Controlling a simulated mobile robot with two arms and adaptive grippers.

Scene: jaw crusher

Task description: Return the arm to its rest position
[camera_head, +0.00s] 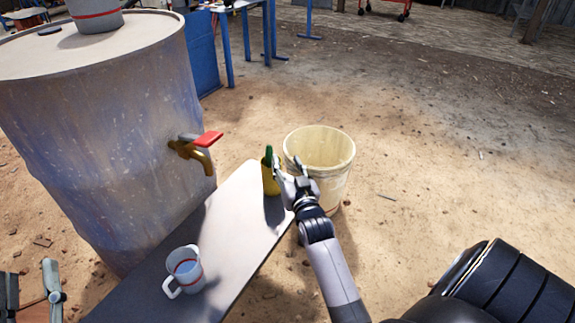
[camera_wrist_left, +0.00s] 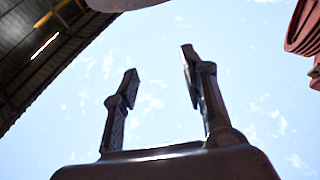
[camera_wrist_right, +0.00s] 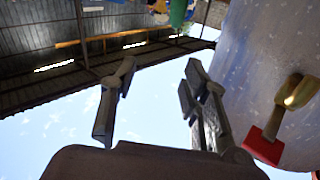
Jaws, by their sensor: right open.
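My right arm reaches up from the bottom of the head view. Its gripper (camera_head: 284,178) is over the far end of the grey bench (camera_head: 225,215), right beside a small yellow container with a green top (camera_head: 270,182). I cannot tell whether they touch. In the right wrist view the fingers (camera_wrist_right: 160,72) are apart with nothing between them. My left gripper (camera_head: 30,288) shows at the lower left edge of the head view. In the left wrist view its fingers (camera_wrist_left: 160,62) are spread, with only sky between them.
A large drum (camera_head: 100,120) with a brass tap (camera_head: 192,152) and red handle (camera_head: 207,140) stands at left. A grey mug (camera_head: 186,270) sits on the bench's near part. A cream bucket (camera_head: 320,150) stands just beyond the right gripper. Open dirt ground lies to the right.

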